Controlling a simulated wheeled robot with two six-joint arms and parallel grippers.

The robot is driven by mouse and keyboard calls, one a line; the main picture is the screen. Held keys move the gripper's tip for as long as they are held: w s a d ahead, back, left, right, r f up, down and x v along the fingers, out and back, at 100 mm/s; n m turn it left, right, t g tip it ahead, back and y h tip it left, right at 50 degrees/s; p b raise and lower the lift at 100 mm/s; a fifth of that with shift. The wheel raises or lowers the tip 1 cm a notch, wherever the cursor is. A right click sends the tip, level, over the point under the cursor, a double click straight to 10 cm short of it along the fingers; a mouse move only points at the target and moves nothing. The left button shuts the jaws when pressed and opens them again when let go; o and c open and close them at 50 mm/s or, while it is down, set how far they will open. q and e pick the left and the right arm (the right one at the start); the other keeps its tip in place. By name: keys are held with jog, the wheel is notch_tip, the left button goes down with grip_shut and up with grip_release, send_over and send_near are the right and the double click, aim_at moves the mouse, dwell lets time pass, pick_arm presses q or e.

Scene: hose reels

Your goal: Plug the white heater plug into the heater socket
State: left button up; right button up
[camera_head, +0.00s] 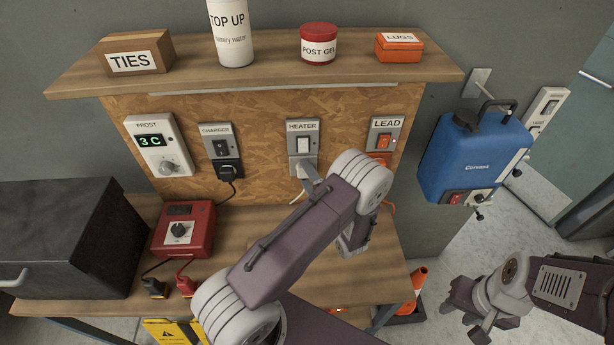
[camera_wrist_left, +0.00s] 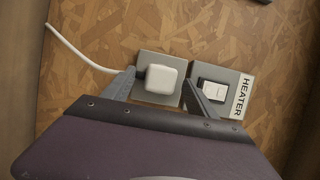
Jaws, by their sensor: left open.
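The heater unit with its HEATER label and white switch (camera_head: 303,144) is on the wood-chip board, and also shows at the right in the left wrist view (camera_wrist_left: 222,88). The white heater plug (camera_wrist_left: 161,77) lies over the grey socket plate (camera_wrist_left: 147,58) beside the switch. I cannot tell whether it is fully seated. Its white cord (camera_wrist_left: 82,55) runs to the upper left there. My left gripper (camera_head: 307,174) is open, with one finger on each side of the plug; my arm partly hides it in the head view. My right gripper (camera_head: 469,315) is low at the right, away from the board.
A charger socket with a black plug (camera_head: 228,171) is left of the heater unit, and a lead unit (camera_head: 384,137) is right. A red box (camera_head: 184,231) and dark case (camera_head: 66,238) stand on the bench. The shelf (camera_head: 262,75) overhangs the board. A blue unit (camera_head: 472,155) hangs at right.

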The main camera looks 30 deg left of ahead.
pick_arm(q)
jog(key=b+v, duration=0.3)
jog(key=v, duration=0.6)
